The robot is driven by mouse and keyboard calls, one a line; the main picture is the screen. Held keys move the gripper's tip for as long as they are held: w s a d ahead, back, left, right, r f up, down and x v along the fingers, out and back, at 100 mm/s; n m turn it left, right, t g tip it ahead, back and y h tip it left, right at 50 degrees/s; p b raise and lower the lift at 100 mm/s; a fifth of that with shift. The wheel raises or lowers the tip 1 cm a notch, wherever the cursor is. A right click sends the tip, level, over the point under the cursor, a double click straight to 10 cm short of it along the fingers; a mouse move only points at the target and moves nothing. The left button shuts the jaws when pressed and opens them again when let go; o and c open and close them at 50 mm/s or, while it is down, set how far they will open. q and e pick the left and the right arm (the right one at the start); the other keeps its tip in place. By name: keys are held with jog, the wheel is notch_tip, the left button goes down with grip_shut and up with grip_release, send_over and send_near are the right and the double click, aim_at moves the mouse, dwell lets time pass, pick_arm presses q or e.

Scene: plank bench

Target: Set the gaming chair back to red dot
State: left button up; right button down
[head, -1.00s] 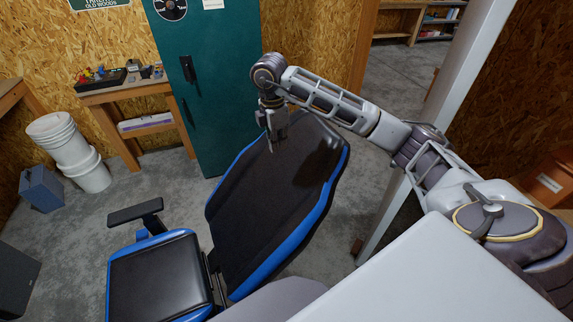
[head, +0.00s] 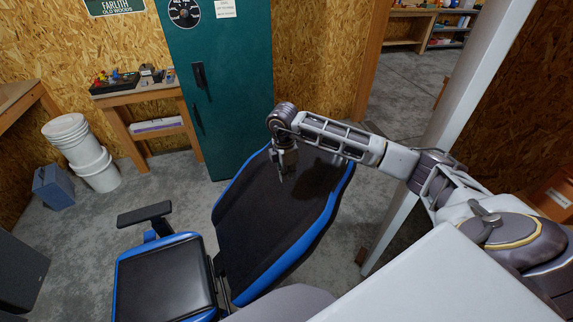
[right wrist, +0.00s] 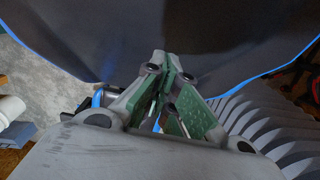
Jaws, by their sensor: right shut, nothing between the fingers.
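The gaming chair's back (head: 255,235) is a dark panel with blue edges, leaning at a slant in the middle of the head view. Its dark, blue-edged seat (head: 165,278) is at the lower left. My right gripper (head: 281,180) is shut and empty, pointing down in front of the upper part of the back. In the right wrist view, the closed fingertips (right wrist: 163,62) overlap the dark back (right wrist: 215,38); I cannot tell whether they touch it. I see no red dot. My left gripper is out of view.
An armrest (head: 144,214) stands beside the seat. A green cabinet (head: 228,110) is behind the chair, with a wooden bench (head: 140,98) to its left. White buckets (head: 85,155) and a blue box (head: 53,187) stand left. A pale post (head: 440,130) rises at right.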

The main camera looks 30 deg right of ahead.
aim_at(296, 185)
jog(key=shift+s+d+f+p, duration=0.2)
jog(key=shift+d+f+p, duration=0.45)
jog(key=shift+d+f, duration=0.8)
jog(key=shift+d, duration=0.15)
